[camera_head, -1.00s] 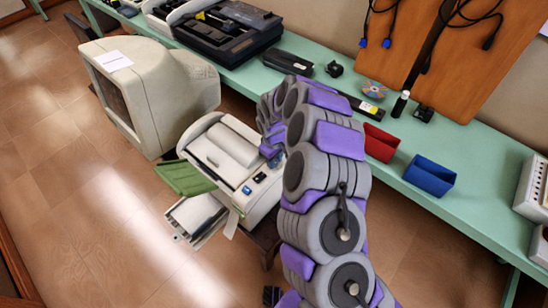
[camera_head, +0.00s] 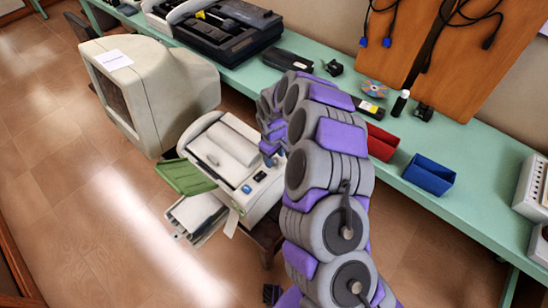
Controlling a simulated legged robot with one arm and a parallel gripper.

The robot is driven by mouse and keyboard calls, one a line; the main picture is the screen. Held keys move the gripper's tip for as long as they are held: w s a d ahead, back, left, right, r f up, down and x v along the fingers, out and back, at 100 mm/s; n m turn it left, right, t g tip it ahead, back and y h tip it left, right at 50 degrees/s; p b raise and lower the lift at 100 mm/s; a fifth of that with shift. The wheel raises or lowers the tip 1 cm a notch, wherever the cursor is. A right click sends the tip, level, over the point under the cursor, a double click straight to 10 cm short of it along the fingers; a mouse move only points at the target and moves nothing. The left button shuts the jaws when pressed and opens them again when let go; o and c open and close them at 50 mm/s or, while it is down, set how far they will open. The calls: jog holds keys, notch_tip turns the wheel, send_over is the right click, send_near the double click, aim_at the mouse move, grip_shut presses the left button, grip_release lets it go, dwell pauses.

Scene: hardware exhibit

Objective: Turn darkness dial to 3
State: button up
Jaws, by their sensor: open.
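The white and grey printer (camera_head: 215,165) stands low beside the bench, left of my arm. A blue control (camera_head: 247,189) and a dark control (camera_head: 260,176) show on its right side panel. I cannot tell which of them, if either, is the darkness dial, and no number is readable. My gripper (camera_head: 269,155) is at the far end of my purple and grey arm, over the right rear of the printer panel. It is open, small in view and partly covered by my arm; I cannot tell if it touches the printer.
A big beige monitor (camera_head: 150,85) stands close behind and left of the printer. The green bench (camera_head: 475,190) runs along the right with a red bin (camera_head: 381,142) and a blue bin (camera_head: 428,175). Floor (camera_head: 90,220) at the left is clear.

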aim_at(273, 161)
notch_tip(273, 161, up, 16)
jog(key=p, duration=0.2)
jog(key=shift+s+a, duration=0.15)
dwell(0.4)
jog(key=s+d+r+m+g, duration=0.1)
jog(key=s+d+r+m, duration=0.1)
jog(key=s+d+r, duration=0.45)
jog(key=s+d+r+m, duration=0.25)
jog(key=s+r, duration=0.45)
jog(key=s, duration=0.5)
jog(key=s+d+m, duration=0.2)
jog(key=s+d, duration=0.2)
jog(key=s, duration=0.6)
jog(key=s+d+r+m+g, duration=0.1)
jog(key=s+d+m, duration=0.2)
jog(key=s, duration=0.8)
jog(key=shift+d, duration=0.45)
jog(key=shift+r, duration=0.1)
